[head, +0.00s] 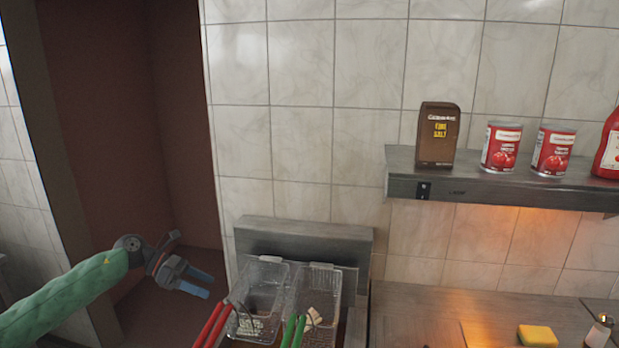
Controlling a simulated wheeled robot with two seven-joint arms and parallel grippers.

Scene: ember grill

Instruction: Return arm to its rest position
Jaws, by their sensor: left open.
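My left arm, in a green sleeve, comes in from the lower left of the head view. My left gripper (198,284) is open with nothing between its blue-tipped fingers. It is in front of the dark brown recess, to the left of the fryer baskets and apart from them. My right gripper is out of view.
A fryer holds two wire baskets, one with red handles (213,324) and one with green handles (293,331). A metal shelf (480,188) carries a brown box (437,136), two red cans and a red bottle. A yellow sponge (537,335) lies on the counter at right.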

